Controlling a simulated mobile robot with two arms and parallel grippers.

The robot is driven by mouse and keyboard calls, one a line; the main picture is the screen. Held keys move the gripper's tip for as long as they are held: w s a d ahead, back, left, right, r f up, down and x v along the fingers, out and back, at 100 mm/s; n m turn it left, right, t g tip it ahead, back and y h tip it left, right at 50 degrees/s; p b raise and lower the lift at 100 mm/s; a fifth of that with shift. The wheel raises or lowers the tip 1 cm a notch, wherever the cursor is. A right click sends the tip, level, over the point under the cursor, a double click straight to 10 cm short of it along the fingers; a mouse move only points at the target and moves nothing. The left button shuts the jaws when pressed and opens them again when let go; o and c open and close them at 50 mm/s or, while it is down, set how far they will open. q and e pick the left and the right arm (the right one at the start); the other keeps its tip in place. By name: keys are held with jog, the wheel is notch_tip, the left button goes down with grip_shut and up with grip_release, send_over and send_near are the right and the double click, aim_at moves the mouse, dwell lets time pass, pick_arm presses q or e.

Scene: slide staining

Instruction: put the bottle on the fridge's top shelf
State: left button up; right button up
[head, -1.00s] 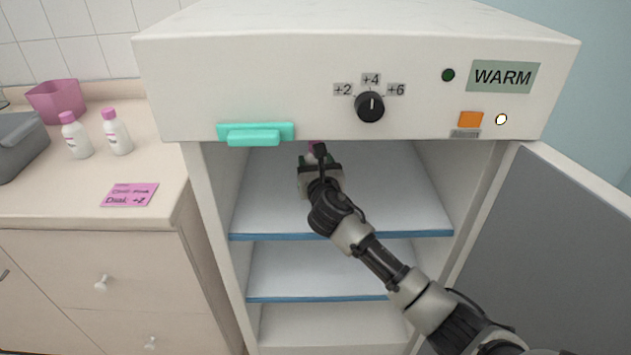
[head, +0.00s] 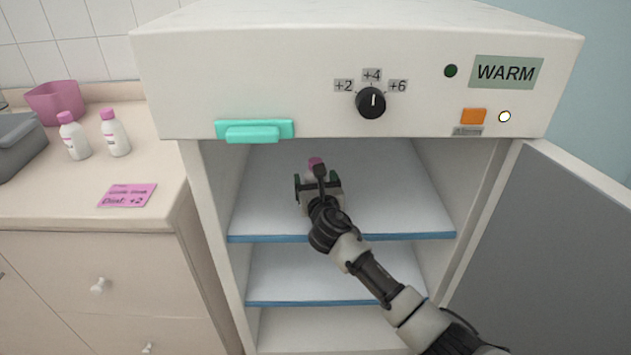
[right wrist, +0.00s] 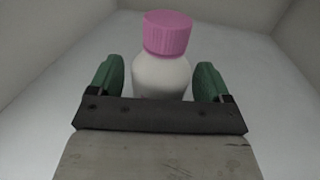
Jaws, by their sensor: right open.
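A white bottle with a pink cap (right wrist: 162,75) stands upright on the fridge's top shelf (head: 270,200), and its cap also shows in the head view (head: 315,163). My right gripper (head: 318,182) is inside the fridge (head: 200,90) over the top shelf. Its green fingertips (right wrist: 155,80) are open, one on each side of the bottle, with gaps showing between them and it. The lower part of the bottle is hidden behind the gripper. My left gripper is not in view.
The fridge door (head: 550,250) stands open at the right. A lower shelf (head: 290,275) is empty. On the counter at the left are two more pink-capped bottles (head: 115,135), a pink bin (head: 57,102), a pink note (head: 128,195) and a grey box (head: 18,140).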

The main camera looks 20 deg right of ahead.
jog(key=shift+r, duration=0.15)
jog(key=s+a+p, duration=0.1)
jog(key=s, duration=1.1)
jog(key=shift+a, duration=0.25)
